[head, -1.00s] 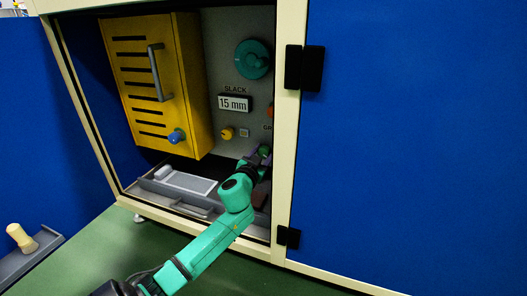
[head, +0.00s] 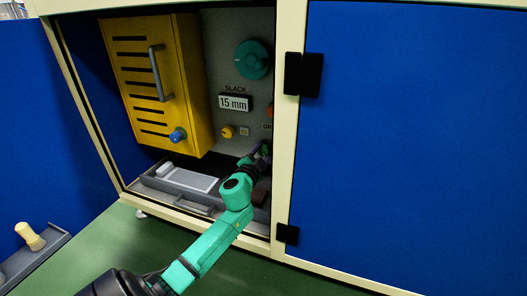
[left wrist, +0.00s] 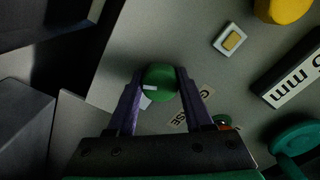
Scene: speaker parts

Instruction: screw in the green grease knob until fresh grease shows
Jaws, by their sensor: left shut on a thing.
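The green grease knob (left wrist: 160,80), round with a white mark on its face, sits on the grey panel in the left wrist view. My left gripper (left wrist: 160,84) is shut on it, with one purple finger on each side. In the head view my left gripper (head: 262,153) reaches into the open cabinet at the panel's lower right, and the knob is hidden there. A partly covered label (left wrist: 190,112) lies beside the knob. I cannot make out any grease. My right gripper is not in view.
A yellow slotted box (head: 150,85) with a handle stands left in the cabinet. The panel bears a teal dial (head: 252,60), a 15 mm display (head: 234,103) and a yellow knob (head: 227,132). A grey tray (head: 187,180) lies below. The cabinet post (head: 287,150) is close right of my arm.

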